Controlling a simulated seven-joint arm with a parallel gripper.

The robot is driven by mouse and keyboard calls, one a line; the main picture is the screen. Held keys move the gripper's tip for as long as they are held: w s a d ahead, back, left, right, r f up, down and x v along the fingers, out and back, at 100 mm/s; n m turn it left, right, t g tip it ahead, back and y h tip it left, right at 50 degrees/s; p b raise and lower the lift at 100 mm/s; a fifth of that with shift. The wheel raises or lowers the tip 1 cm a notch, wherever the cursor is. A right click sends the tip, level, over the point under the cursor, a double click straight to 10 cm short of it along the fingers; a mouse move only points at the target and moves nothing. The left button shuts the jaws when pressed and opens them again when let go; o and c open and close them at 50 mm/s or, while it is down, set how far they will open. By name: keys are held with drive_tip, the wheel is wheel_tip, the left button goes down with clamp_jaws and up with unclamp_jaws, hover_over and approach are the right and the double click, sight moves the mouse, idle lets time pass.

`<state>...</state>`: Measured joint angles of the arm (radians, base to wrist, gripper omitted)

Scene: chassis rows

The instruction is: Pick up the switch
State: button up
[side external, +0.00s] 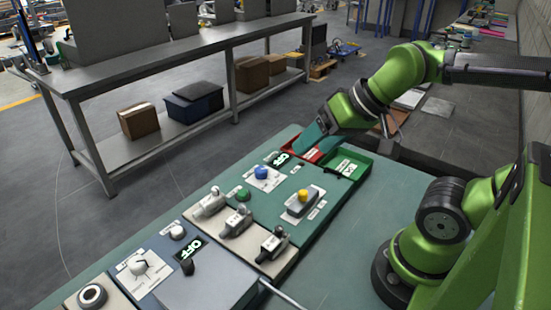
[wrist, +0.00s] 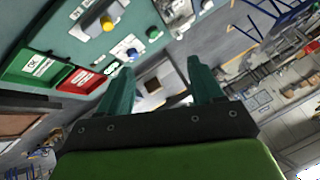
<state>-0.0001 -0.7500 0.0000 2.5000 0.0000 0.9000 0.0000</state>
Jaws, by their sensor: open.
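My gripper (side external: 316,136) is open and empty, hanging above the far end of the green work panel, over the red bin. In the wrist view its two teal fingers (wrist: 163,66) stand apart with nothing between them. Several switch-like parts are in view, and I cannot tell which is the switch. A grey box with a yellow button (side external: 301,202) sits on the panel; it also shows in the wrist view (wrist: 106,24). Nearby, grey lever devices (side external: 237,222) stand in a row on pale plates. My gripper touches none of these.
A red bin (side external: 314,155) and a green bin (side external: 362,168) with labels sit at the panel's far end. A blue button (side external: 261,173) and a green button (side external: 243,194) are on the panel. A metal workbench (side external: 180,62) with boxes underneath stands behind.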

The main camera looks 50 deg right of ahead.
drive_tip(key=n+g+h, duration=0.1)
drive_tip(key=n+g, duration=0.5)
drive_tip(key=n, duration=0.6)
hover_over(281, 229)
wheel_tip(281, 229, down, 4)
drive_tip(key=n+g+h, duration=0.1)
drive_tip(key=n, duration=0.6)
wheel_tip(281, 229, down, 16)
drive_tip(key=shift+w+f, duration=0.1)
drive_tip(key=shift+f, duration=0.05)
drive_tip(key=shift+c, duration=0.5)
drive_tip(key=c, duration=1.1)
